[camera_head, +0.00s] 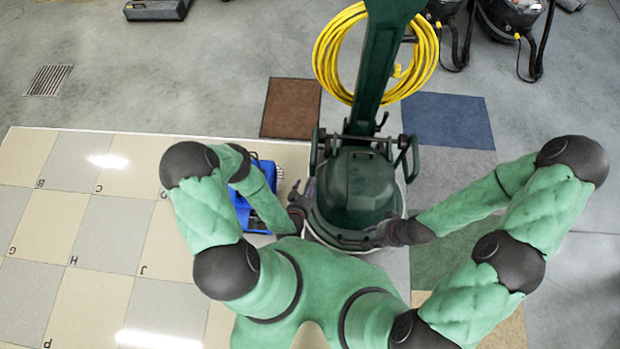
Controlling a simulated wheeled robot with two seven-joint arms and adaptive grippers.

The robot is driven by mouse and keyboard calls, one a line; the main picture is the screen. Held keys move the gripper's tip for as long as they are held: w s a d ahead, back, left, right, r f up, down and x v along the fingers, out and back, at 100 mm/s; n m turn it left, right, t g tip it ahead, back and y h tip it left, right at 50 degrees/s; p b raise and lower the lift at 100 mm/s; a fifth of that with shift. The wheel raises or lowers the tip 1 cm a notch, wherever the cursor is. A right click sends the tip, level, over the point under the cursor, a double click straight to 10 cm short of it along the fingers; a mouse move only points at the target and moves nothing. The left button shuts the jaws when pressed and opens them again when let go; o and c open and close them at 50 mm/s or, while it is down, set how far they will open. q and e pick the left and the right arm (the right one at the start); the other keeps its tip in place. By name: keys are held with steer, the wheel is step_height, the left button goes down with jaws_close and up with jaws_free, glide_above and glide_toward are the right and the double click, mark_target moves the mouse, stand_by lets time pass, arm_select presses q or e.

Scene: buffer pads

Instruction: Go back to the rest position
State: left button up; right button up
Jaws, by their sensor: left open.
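A dark green floor buffer (357,190) stands upright in front of me, its handle column rising to the top of the view. A coiled yellow cable (331,52) hangs around the column. My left gripper (303,194) is at the left side of the machine's housing, open; I cannot tell whether it touches it. My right gripper (376,234) is low at the housing's front right edge. Its fingers are dark against the dark machine, so I cannot tell if they are open or shut. Both of my green arms reach inward to the machine.
A blue container (263,214) sits left of the buffer, partly behind my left arm. Brown (291,108), blue (442,119) and green (436,259) squares lie on the floor. Vacuum-like machines (513,16) stand at the back right. A floor grate (48,80) is at left.

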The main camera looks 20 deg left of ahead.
arm_select(q)
steer(key=shift+s+d+r, duration=0.1)
steer(key=shift+s+r, duration=0.15)
steer(key=shift+s, duration=0.45)
steer(key=s+d+r+g+h+p, duration=0.2)
steer(key=s+d+r+g+p, duration=0.1)
steer(key=r, duration=0.5)
steer(key=s+d+r+n+g+h+p, duration=0.1)
steer(key=s+d+r+g+h+p, duration=0.2)
steer(key=s+r+g, duration=0.4)
steer(key=d+r+g, duration=0.1)
steer(key=r+g, duration=0.1)
steer(key=g, duration=0.1)
steer(key=shift+s+d, duration=0.3)
steer(key=shift+d, duration=0.05)
